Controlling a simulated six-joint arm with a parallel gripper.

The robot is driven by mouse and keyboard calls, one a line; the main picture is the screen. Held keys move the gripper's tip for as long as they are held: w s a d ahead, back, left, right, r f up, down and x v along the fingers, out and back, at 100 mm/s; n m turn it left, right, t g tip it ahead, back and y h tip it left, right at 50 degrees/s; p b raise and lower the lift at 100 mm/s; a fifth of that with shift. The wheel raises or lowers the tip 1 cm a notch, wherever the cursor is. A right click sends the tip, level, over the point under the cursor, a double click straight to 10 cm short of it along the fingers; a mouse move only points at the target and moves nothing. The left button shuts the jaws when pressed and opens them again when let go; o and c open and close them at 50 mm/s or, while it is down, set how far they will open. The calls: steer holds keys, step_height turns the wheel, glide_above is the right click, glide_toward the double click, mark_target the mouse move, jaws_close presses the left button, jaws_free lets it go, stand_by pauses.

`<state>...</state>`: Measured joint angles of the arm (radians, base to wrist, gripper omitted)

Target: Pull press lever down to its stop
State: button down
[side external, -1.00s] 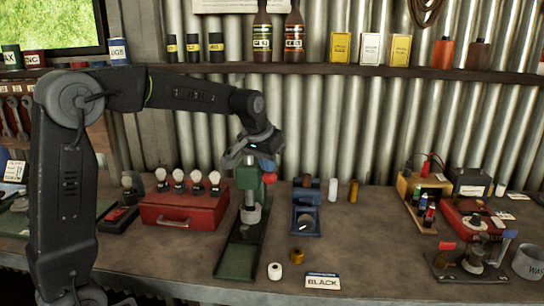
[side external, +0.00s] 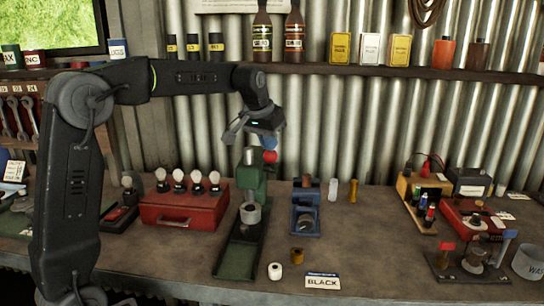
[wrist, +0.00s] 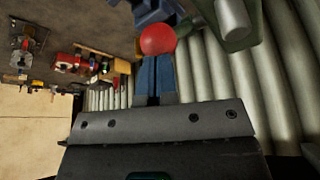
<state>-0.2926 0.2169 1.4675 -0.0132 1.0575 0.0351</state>
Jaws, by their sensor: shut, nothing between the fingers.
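The green press (side external: 250,178) stands on its green base (side external: 237,260) on the bench, with a grey cylinder showing above its head. A grey round part (side external: 250,214) sits under the head. The lever's red ball knob (side external: 270,156) is at the upper right of the press. My gripper (side external: 269,147) is shut and empty, pointing down just above the knob. In the wrist view the red knob (wrist: 158,39) lies just beyond my closed blue fingertips (wrist: 155,62). I cannot tell whether they touch. The lever rod is mostly hidden.
A red box (side external: 185,210) with several white-topped knobs stands left of the press. A blue fixture (side external: 306,212) stands to the right. A white roll (side external: 275,271), a brass ring (side external: 297,255) and a BLACK label (side external: 322,281) lie in front. The corrugated wall is behind.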

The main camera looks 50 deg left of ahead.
steer(key=shift+w+a+r, duration=0.25)
steer(key=shift+a+r, duration=0.05)
steer(key=shift+r, duration=3.25)
steer(key=s+d+f+m, duration=0.25)
steer(key=s+d, duration=0.75)
steer(key=s, duration=0.5)
steer(key=s+d+f, duration=0.2)
steer(key=s+f, duration=0.3)
steer(key=s, duration=0.1)
steer(key=s+d+f+t+h, duration=0.1)
steer(key=s+d+f, duration=0.1)
steer(key=s+f, duration=0.4)
steer(key=shift+s+d+f, duration=0.2)
steer(key=shift+s+d, duration=0.1)
steer(key=shift+s, duration=0.25)
